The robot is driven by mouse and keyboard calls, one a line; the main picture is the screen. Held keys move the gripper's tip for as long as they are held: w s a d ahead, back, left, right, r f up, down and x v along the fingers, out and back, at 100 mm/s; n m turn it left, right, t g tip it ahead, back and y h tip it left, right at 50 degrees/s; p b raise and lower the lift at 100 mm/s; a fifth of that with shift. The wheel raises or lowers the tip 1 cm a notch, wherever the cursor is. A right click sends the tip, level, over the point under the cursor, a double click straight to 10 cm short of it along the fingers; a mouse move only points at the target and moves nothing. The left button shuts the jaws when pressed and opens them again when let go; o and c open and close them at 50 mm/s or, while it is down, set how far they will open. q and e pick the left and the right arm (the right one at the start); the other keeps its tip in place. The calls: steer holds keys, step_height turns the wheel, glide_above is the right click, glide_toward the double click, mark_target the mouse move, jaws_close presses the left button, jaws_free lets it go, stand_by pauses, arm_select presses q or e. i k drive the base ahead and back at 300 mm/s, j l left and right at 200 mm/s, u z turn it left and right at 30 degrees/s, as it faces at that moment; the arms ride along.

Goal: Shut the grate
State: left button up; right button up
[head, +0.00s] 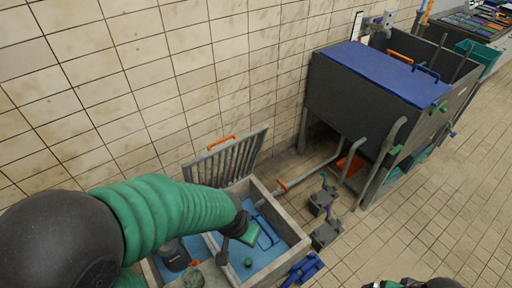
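The grate (240,156) is a grey barred panel. It stands raised and slightly tilted near the tiled wall, at the back of a concrete-rimmed pit (292,240). An orange handle (221,142) sits on its top edge. The pit's blue floor is exposed. My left arm reaches in from the left and hides the grate's lower left part. My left gripper (238,236) is over the pit, in front of and below the grate, apart from the handle. Its fingers are small and dark, so their opening is unclear. My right gripper is not clearly in view.
A dark tank with a blue lid (372,72) stands at the right. Pipes, grey blocks (326,234) and a blue fitting (303,270) lie right of the pit. A small green ball (248,262) is inside the pit.

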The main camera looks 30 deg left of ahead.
mark_target(261, 131)
steer(key=k+u, duration=0.2)
steer(key=u, duration=0.15)
steer(key=k+j+u, duration=0.2)
steer(key=u, duration=0.15)
steer(key=k+j+u, duration=0.15)
steer(key=u, duration=0.2)
steer(key=i+l, duration=0.15)
steer(key=l, duration=0.25)
steer(key=i+l+z, duration=0.1)
steer(key=l, duration=0.35)
steer(key=i+l+z, duration=0.1)
steer(key=i+l, duration=0.15)
steer(key=l, duration=0.15)
steer(key=i+l, duration=0.15)
steer(key=l, duration=0.2)
steer(key=i+l+z, duration=0.1)
steer(key=l, duration=0.3)
steer(key=i+l, duration=0.3)
steer(key=l+z, duration=0.05)
steer(key=l, duration=0.05)
